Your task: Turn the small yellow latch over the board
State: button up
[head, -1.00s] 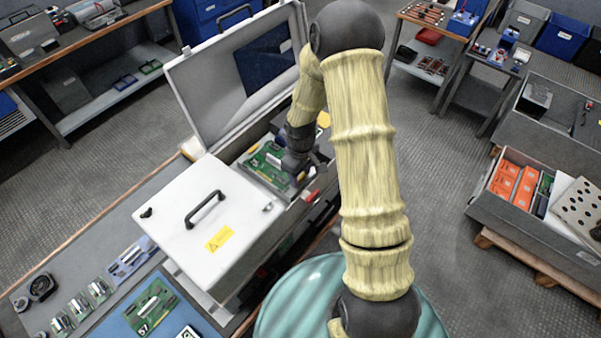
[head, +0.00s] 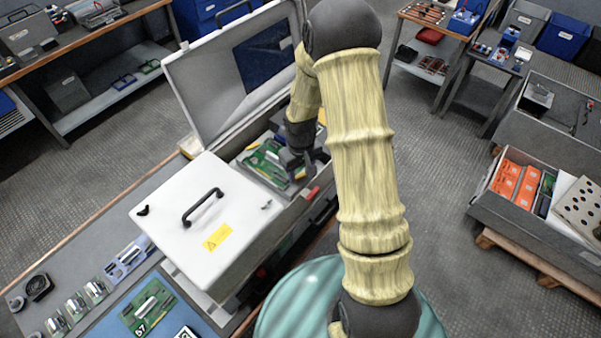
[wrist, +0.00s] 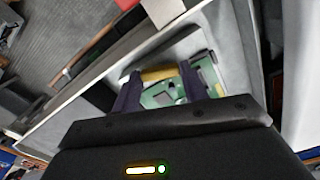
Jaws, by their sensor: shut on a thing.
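The green board (head: 264,160) lies in the open grey case, partly hidden by my gripper and wrist. It also shows beyond my fingers in the wrist view (wrist: 160,95). The small yellow latch (wrist: 158,74) is a short yellow bar over the board, between my two dark fingers. My gripper (wrist: 159,82) is shut on it.
The case's raised lid (head: 215,75) stands behind. A white cover with a black handle (head: 203,207) is at the near left. A red block (head: 312,192) sits by the case's right edge. A crate (head: 520,190) with orange boxes stands on the right.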

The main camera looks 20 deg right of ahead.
jog(key=m+b, duration=0.1)
jog(key=m, duration=0.2)
jog(key=shift+m, duration=0.3)
jog(key=m, duration=0.3)
jog(key=shift+m+b, duration=0.3)
jog(key=shift+b, duration=0.05)
jog(key=m, duration=0.6)
jog(key=shift+r+m+p, duration=0.1)
jog(key=shift+m+p, duration=0.2)
jog(key=shift+p, duration=0.05)
jog(key=o, duration=1)
jog(key=shift+s, duration=0.1)
